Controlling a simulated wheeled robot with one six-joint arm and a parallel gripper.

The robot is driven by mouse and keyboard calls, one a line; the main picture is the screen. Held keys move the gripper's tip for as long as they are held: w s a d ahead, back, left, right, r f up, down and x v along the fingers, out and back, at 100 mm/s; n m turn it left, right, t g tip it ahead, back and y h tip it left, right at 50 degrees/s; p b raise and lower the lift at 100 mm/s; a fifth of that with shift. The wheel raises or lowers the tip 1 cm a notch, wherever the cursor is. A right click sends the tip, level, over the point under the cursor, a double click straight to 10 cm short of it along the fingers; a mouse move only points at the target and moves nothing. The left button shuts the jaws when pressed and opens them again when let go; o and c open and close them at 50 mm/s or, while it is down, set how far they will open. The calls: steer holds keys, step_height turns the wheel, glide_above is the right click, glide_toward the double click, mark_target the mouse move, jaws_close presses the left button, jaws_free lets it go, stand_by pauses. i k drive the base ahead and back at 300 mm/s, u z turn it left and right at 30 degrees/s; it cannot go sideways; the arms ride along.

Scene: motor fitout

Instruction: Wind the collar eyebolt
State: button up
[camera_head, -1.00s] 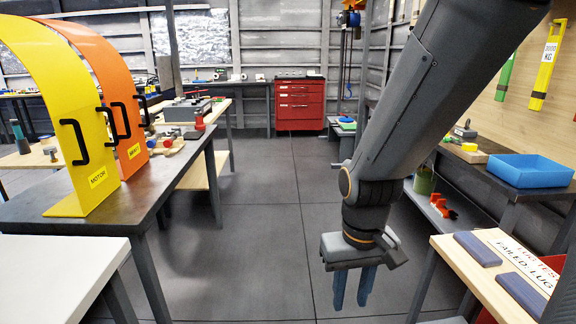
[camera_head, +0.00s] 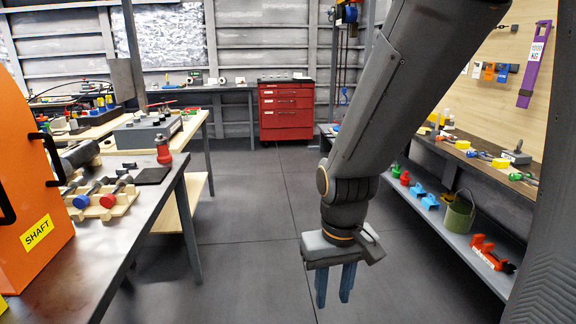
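My gripper (camera_head: 334,284) hangs over the open floor in the middle of the camera_head view, its two blue fingers pointing down. The fingers are apart with nothing between them. I cannot make out a collar eyebolt in this view. An orange curved guard (camera_head: 28,205) with a yellow SHAFT label stands on the dark left bench (camera_head: 125,235). A wooden rack (camera_head: 120,205) beside it holds several tools with blue and red ends. A red bottle-shaped object (camera_head: 163,152) stands near the bench's far edge.
A red drawer cabinet (camera_head: 286,112) stands at the back. A lower shelf (camera_head: 425,217) on the right holds an olive bucket (camera_head: 458,215) and red and blue parts. The central floor (camera_head: 240,270) is clear.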

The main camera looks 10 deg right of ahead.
mark_target(520, 144)
steer(key=z, duration=0.45)
steer(key=i, duration=1.7)
steer(key=z, duration=0.85)
